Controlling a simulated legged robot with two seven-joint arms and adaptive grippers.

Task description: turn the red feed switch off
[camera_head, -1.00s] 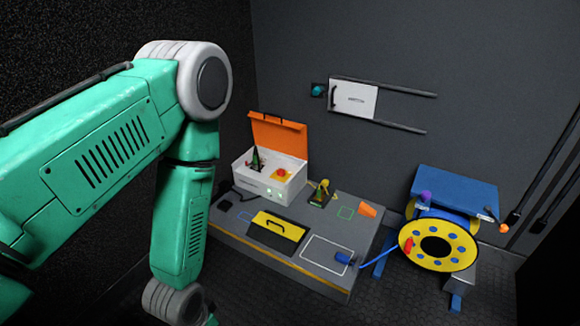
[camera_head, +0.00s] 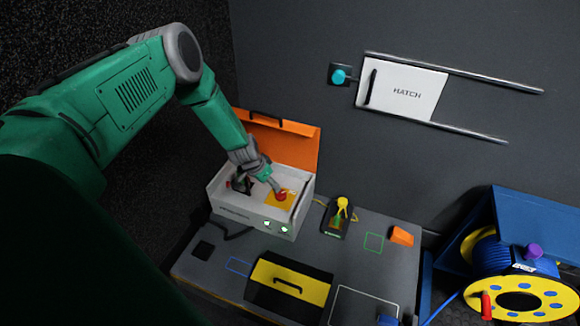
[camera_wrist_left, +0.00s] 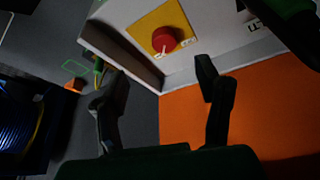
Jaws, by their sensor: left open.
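A round red switch knob (camera_head: 281,195) sits on a yellow plate (camera_head: 270,199) inside the open white box (camera_head: 262,213) with the raised orange lid (camera_head: 300,145). The wrist view shows the red knob (camera_wrist_left: 165,39) with a pale mark at its lower edge, on the yellow plate (camera_wrist_left: 146,20). My left gripper (camera_head: 274,185) reaches down into the box close beside the knob. In the wrist view the fingers of my left gripper (camera_wrist_left: 162,78) are apart with nothing between them, and the knob lies just beyond them. I cannot tell whether a finger touches it. My right gripper is not in view.
A dark device with a yellow knob (camera_head: 342,204) stands right of the box. A yellow-and-black case (camera_head: 288,284) and an orange block (camera_head: 401,236) are on the bench. A cable reel (camera_head: 525,300) stands at right. A white hatch (camera_head: 405,90) is on the wall.

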